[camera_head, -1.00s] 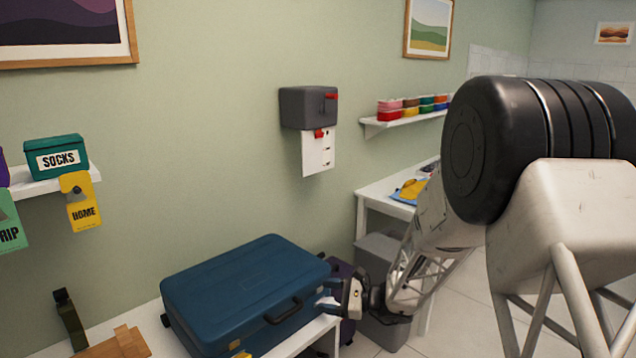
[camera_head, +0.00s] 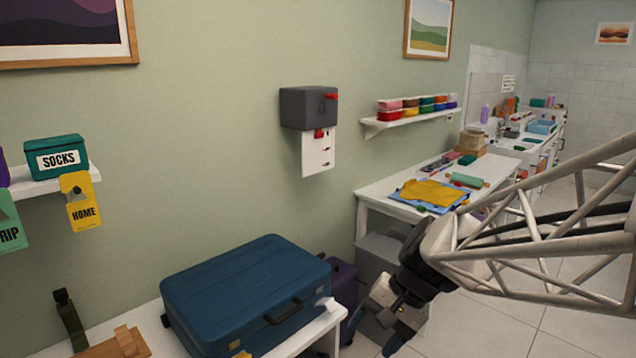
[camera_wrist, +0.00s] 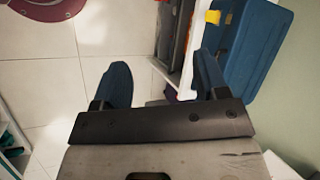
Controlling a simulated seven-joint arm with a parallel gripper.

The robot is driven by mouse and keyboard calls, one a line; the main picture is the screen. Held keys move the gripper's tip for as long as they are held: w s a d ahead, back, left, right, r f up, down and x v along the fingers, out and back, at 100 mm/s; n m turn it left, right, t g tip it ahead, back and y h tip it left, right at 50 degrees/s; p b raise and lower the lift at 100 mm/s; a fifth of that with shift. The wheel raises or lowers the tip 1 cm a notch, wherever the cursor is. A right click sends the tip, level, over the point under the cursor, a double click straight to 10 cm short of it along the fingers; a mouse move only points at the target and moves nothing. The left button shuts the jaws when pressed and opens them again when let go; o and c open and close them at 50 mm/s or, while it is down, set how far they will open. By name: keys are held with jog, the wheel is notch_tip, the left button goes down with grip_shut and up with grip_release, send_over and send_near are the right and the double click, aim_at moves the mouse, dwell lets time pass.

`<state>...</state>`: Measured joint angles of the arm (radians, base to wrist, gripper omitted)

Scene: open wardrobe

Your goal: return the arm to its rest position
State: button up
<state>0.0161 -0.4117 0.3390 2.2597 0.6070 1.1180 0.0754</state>
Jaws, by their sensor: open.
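My gripper (camera_wrist: 157,85) shows in the wrist view with its two blue fingers wide apart and nothing between them. In the head view my gripper (camera_head: 378,325) hangs low, right of the closed blue suitcase (camera_head: 245,290) and apart from it. The suitcase lies flat on a white bench (camera_head: 320,333). Its side also shows at the right of the wrist view (camera_wrist: 262,50). In the head view my arm comes in from the right edge.
A grey bin (camera_head: 380,257) and a dark purple case (camera_head: 342,285) stand close behind my gripper. A white table (camera_head: 385,192) with a yellow cloth (camera_head: 432,193) is beyond. Tiled floor (camera_head: 485,325) is open at the right. A grey wall box (camera_head: 308,107) hangs above.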

jog(key=s+d+r+n+t+h, duration=0.3)
jog(key=s+d+h, duration=0.3)
jog(key=s, duration=0.6)
jog(key=d+n, duration=0.1)
jog(key=d, duration=0.1)
jog(key=shift+d+r, duration=0.35)
jog(key=shift+d, duration=0.05)
dwell(0.8)
